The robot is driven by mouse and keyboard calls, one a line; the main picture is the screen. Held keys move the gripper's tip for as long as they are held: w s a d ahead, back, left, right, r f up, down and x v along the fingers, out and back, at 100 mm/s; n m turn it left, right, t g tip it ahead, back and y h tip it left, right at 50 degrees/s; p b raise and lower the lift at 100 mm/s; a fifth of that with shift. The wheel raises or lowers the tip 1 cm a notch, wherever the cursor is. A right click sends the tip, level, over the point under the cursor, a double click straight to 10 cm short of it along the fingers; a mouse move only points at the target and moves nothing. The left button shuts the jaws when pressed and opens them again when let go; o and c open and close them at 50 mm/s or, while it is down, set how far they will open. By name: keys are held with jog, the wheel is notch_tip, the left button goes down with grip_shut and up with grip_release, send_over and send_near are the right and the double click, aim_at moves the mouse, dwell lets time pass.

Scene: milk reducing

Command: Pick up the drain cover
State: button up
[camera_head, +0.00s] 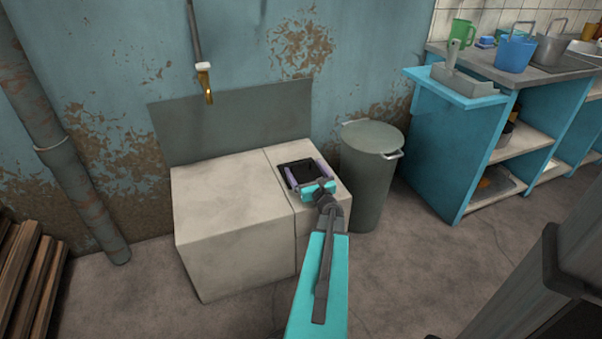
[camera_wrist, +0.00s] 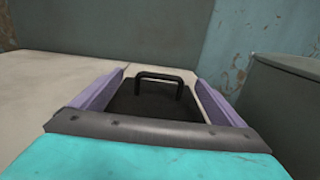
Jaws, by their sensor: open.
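The drain cover (camera_wrist: 148,108) is a dark square plate with a raised black handle (camera_wrist: 158,77) across it. It lies on the right part of the pale block under the tap, and it also shows in the head view (camera_head: 302,172). My gripper (camera_head: 304,172) is over the cover with its purple fingers wide apart. In the wrist view the fingers (camera_wrist: 155,92) stand to the left and right of the cover, and the handle is between them, slightly ahead. Nothing is held. The near edge of the cover is hidden behind my gripper.
The pale block (camera_head: 230,225) stands against a peeling blue wall. A brass tap (camera_head: 206,85) hangs above it. A grey lidded bin (camera_head: 372,175) stands close on the right. A turquoise counter (camera_head: 480,150) is farther right. Wooden planks (camera_head: 28,275) lie at left.

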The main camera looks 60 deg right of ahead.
aim_at(301, 163)
jog(key=x, duration=0.3)
jog(key=shift+w+d+f+b, duration=0.2)
jog(key=shift+d+f+b, duration=0.05)
jog(key=shift+b, duration=0.15)
jog(key=shift+w+d+r, duration=0.1)
jog(key=shift+w+d, duration=0.3)
jog(key=shift+w, duration=0.05)
jog(key=c, duration=1.5)
jog(key=shift+o, duration=0.2)
jog(key=shift+r, duration=0.1)
